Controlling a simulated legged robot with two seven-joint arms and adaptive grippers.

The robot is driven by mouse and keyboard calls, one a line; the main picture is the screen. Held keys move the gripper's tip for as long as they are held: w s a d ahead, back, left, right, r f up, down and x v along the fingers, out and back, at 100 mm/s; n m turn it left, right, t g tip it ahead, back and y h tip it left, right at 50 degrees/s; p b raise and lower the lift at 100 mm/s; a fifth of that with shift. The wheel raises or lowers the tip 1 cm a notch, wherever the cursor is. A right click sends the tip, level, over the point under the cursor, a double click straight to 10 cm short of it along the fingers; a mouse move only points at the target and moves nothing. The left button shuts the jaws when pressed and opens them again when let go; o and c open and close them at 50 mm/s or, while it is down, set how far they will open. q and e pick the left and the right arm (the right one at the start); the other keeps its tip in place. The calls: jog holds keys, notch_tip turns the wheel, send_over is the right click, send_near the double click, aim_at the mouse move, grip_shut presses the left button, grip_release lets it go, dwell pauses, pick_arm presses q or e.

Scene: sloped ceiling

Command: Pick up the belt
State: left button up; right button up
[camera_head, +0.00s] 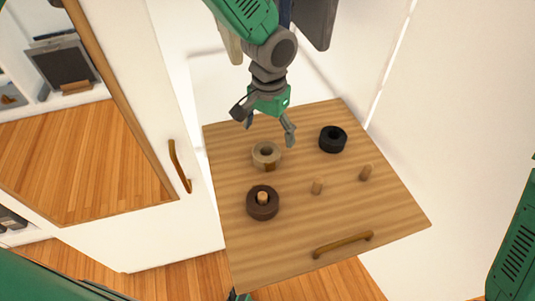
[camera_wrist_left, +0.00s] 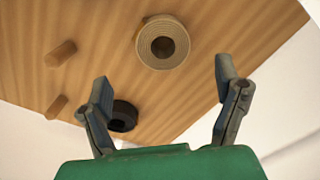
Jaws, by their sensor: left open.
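Three coiled belts are at a wooden panel. A tan coil (camera_head: 257,158) is closest to my left gripper, a dark brown coil (camera_head: 263,213) is around a peg, and a black coil (camera_head: 333,149) is to the right. My left gripper (camera_head: 270,130) is open and empty, above and behind the tan coil. In the left wrist view, the tan coil (camera_wrist_left: 183,47) is beyond the gap between the fingers (camera_wrist_left: 163,78), apart from them. The black coil (camera_wrist_left: 122,122) is partly behind one finger.
The wooden panel (camera_head: 345,212) has bare pegs (camera_head: 317,186) (camera_head: 366,172) and a handle (camera_head: 343,244) at its near edge. A white cabinet door with a wooden handle (camera_head: 179,165) and mirror (camera_head: 90,150) stands left. Dark clothing (camera_head: 315,20) hangs behind my arm.

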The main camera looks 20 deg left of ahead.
aim_at(267, 153)
pick_arm(q)
notch_tip(267, 153, down, 3)
jog(key=shift+w+r, duration=0.1)
jog(key=shift+w, duration=0.05)
jog(key=shift+f+b, duration=0.35)
jog(key=shift+f, duration=0.25)
jog(key=f+b, duration=0.1)
jog(key=f, duration=0.3)
jog(key=shift+a+f, duration=0.15)
jog(key=shift+a, duration=0.05)
jog(key=c, duration=1.3)
